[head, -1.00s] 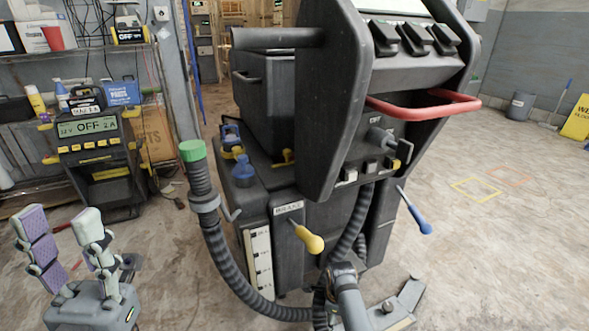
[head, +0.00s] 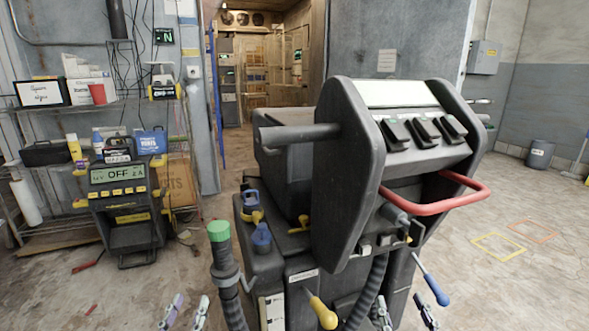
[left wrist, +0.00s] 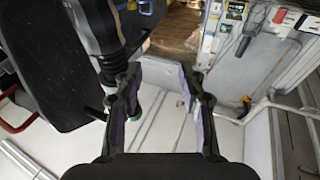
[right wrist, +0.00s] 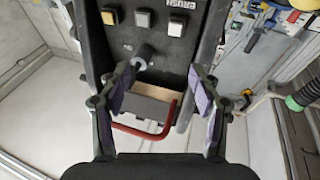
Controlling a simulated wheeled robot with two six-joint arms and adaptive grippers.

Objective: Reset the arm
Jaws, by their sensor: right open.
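My left gripper (head: 186,312) shows only its fingertips at the bottom edge of the head view, left of the green-capped hose. In the left wrist view its padded fingers (left wrist: 165,88) stand apart with nothing between them. My right gripper (head: 406,315) shows its fingertips at the bottom edge, in front of the black machine (head: 345,190). In the right wrist view its fingers (right wrist: 162,92) are spread wide and empty, with the machine's red handle (right wrist: 160,132) behind them. Most of both arms is out of the head view.
The machine has a red handle (head: 435,200), a hose with a green cap (head: 219,231), a yellow-knobbed lever (head: 322,312) and a blue-knobbed lever (head: 432,280). A charger (head: 122,205) and a shelf (head: 95,108) stand at the left. Open floor (head: 535,270) lies at the right.

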